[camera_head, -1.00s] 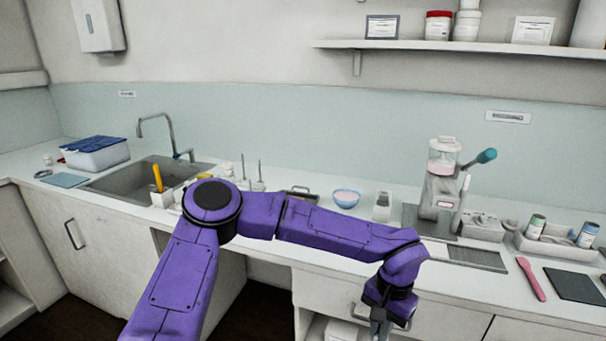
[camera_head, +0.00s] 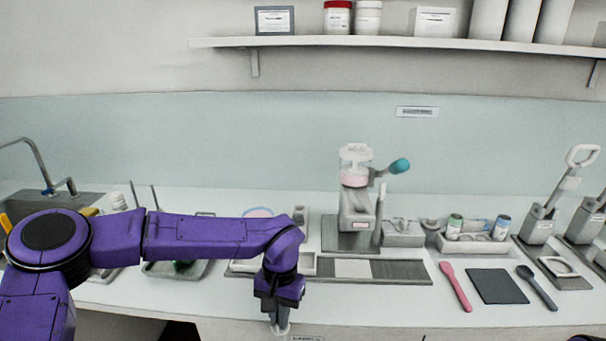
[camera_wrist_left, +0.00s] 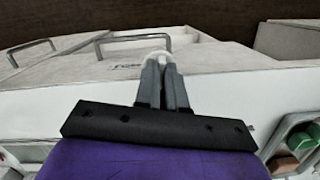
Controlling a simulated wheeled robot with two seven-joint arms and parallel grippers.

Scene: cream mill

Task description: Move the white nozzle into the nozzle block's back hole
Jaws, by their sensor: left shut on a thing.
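My left gripper (camera_head: 280,326) hangs fingers down at the front edge of the counter. In the left wrist view its grey fingers (camera_wrist_left: 163,85) are shut on a small white piece, which looks like the white nozzle (camera_wrist_left: 157,56) and shows at the fingertips. Most of the nozzle is hidden between the fingers. A grey block (camera_head: 403,233), which looks like the nozzle block, stands on the counter right of the mill, well apart from the gripper. Its holes are too small to make out. My right gripper is not in view.
The mill (camera_head: 357,205) with a teal-knobbed lever stands on a dark plate. A tray with jars (camera_head: 474,243) is right of the block. A pink spatula (camera_head: 455,287), dark mat (camera_head: 497,286) and dark spoon (camera_head: 537,287) lie in front. A shelf (camera_head: 400,43) runs above.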

